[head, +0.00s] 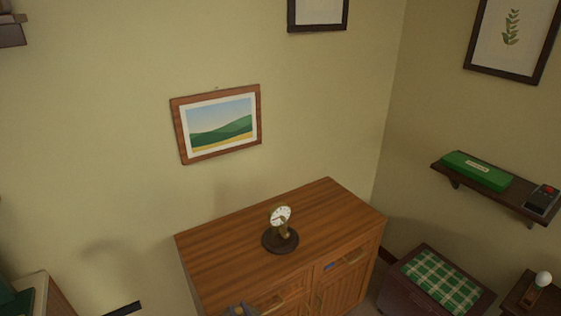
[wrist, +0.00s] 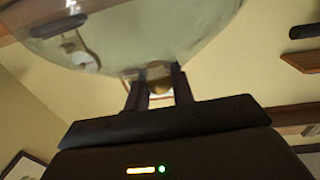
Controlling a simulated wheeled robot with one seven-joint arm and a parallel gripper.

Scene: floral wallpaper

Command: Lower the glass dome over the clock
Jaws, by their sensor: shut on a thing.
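The clock (head: 281,220) has a round white face and a brass-coloured body. It stands upright and uncovered on a dark round base (head: 280,240) on top of the wooden cabinet (head: 330,205). In the wrist view, the clear glass dome (wrist: 165,35) fills the top of the picture. My gripper (wrist: 159,88) is shut on the dome's small brass-coloured knob (wrist: 158,79). I cannot make out the dome in the head view.
The cabinet top around the clock is clear. A framed landscape (head: 219,124) hangs on the wall behind. At right, a shelf (head: 510,198) holds a green box (head: 477,170) and a dark device (head: 541,198). A green plaid cushion (head: 443,282) lies below it.

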